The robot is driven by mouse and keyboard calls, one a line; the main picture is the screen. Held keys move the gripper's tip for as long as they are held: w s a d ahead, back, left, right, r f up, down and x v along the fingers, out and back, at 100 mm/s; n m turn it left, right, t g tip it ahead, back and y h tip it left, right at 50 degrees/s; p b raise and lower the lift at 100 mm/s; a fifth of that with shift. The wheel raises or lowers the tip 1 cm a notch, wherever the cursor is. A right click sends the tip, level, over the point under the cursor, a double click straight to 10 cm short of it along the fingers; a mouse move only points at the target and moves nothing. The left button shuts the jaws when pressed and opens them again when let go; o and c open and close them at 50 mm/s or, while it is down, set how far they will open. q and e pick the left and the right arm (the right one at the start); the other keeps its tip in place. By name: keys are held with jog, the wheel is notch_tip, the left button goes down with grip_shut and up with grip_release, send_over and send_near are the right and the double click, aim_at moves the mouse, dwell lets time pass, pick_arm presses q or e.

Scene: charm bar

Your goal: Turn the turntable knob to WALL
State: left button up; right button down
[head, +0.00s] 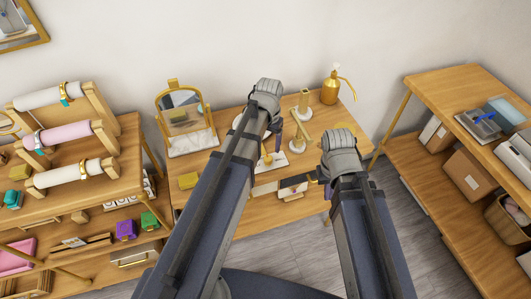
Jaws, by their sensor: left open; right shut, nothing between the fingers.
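My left arm reaches up over the middle of the table, and its gripper (269,150) hangs down beyond the wrist, open and partly hidden by the arm. It is above a small white plate (278,163) with a gold part on it. My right gripper (284,184) is shut and empty, pointing left over the front part of the table. The turntable, its knob and any WALL marking cannot be made out. A pale rounded edge (237,121) shows behind my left forearm, and I cannot tell what it belongs to.
A gold-framed mirror (180,111) stands on a marble base at the table's left. Gold stands (303,103) and a gold spouted bottle (333,88) are at the back right. Shelves with bracelet rolls (62,134) stand left; a shelf with boxes (469,174) stands right.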

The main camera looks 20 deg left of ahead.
aim_at(268, 158)
pick_arm(q)
jog(key=shift+f+b, duration=3.85)
jog(key=shift+f, duration=0.05)
jog(key=shift+c, duration=0.3)
grip_shut()
